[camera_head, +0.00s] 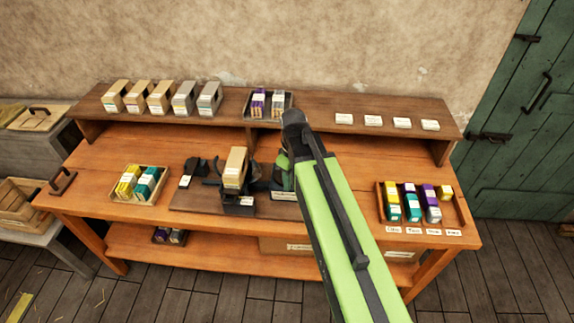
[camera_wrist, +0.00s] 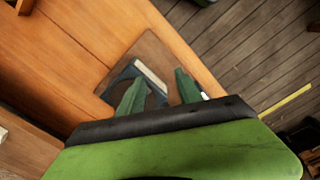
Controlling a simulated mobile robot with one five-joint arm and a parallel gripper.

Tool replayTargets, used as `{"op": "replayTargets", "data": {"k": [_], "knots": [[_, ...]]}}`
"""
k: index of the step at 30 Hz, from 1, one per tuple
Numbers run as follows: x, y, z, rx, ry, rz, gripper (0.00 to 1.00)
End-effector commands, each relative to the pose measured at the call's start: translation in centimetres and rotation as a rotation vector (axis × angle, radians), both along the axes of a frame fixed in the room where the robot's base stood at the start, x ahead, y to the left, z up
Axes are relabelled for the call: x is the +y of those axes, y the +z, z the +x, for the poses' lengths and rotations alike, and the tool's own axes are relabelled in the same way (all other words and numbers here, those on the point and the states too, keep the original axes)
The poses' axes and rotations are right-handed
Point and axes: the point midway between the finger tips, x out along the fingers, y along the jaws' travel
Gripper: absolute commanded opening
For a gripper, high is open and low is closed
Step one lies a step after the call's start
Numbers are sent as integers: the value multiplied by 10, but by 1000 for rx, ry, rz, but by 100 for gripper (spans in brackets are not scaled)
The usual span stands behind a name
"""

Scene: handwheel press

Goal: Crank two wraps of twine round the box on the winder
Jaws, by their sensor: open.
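A tan box (camera_head: 235,167) stands upright on the dark winder (camera_head: 240,205), which sits on a brown board (camera_head: 190,203) at the middle of the bench. My gripper (camera_wrist: 158,92) is open, with two green fingers spread and nothing clearly held. In the head view my gripper (camera_head: 284,172) is just right of the winder, mostly hidden behind my green arm. In the wrist view the board (camera_wrist: 150,48) lies below the fingers, with a dark blue-grey part partly behind them. I cannot make out the crank handle or any twine.
Several boxes (camera_head: 160,97) and a tray (camera_head: 247,112) stand on the rear shelf. A crate of yellow and teal packs (camera_head: 164,178) sits left on the bench (camera_head: 95,150). A divided tray (camera_head: 458,205) with coloured packs stands at the right.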

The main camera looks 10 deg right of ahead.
Motion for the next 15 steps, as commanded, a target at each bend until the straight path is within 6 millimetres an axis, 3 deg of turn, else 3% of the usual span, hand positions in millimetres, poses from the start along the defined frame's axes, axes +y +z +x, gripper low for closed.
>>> {"op": "replayTargets", "data": {"k": [1,6,10,15], "knots": [[-1,42,23,0,165,0,42],[-2,87,64,1,700,-1,42],[-2,101,79,0,936,-2,42],[-2,101,82,0,1023,-2,42]]}}
